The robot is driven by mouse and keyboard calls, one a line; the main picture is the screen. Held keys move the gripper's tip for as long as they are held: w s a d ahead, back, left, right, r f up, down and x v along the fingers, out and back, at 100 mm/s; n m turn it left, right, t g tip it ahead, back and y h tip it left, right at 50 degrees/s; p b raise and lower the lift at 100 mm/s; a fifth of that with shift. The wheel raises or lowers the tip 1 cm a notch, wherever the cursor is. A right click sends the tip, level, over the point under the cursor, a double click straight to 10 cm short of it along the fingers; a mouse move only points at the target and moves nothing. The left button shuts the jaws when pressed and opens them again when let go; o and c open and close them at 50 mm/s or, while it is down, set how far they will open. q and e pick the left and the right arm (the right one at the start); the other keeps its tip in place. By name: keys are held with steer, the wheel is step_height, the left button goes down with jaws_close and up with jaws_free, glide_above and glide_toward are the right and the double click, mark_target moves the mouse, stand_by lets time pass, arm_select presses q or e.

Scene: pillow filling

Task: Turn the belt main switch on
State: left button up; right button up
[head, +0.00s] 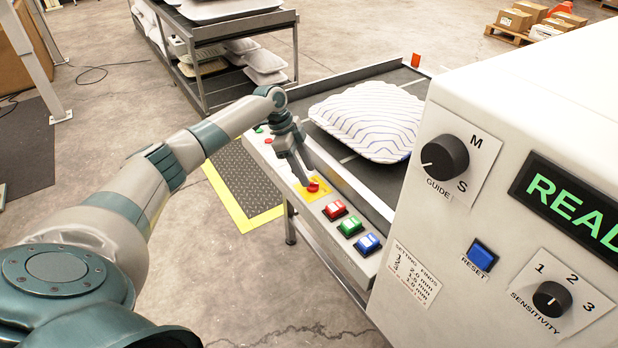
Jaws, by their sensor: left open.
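A red rotary knob (314,186) on a yellow plate (311,193) sits on the side rail of the belt conveyor and looks like the main switch. My left gripper (306,179) reaches down from the left with its fingers at the knob and partly covers it. It is open. I cannot tell whether the fingers touch the knob or which way the knob points. My right gripper is not in view.
Red (335,210), green (350,227) and blue (368,243) push buttons line the rail nearer me. A striped pillow (368,120) lies on the dark belt (352,190). A white control cabinet (470,105) with dials and a green-lettered display stands at right.

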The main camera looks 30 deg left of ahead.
arm_select(q)
steer(key=b+v, duration=0.1)
steer(key=v, duration=1.2)
steer(key=shift+a+r, duration=0.2)
steer(key=shift+r, duration=0.05)
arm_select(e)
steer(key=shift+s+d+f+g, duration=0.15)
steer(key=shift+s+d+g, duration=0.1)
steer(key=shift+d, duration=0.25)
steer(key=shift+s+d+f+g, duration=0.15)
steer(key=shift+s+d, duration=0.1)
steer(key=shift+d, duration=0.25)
arm_select(q)
steer(key=shift+s, duration=0.1)
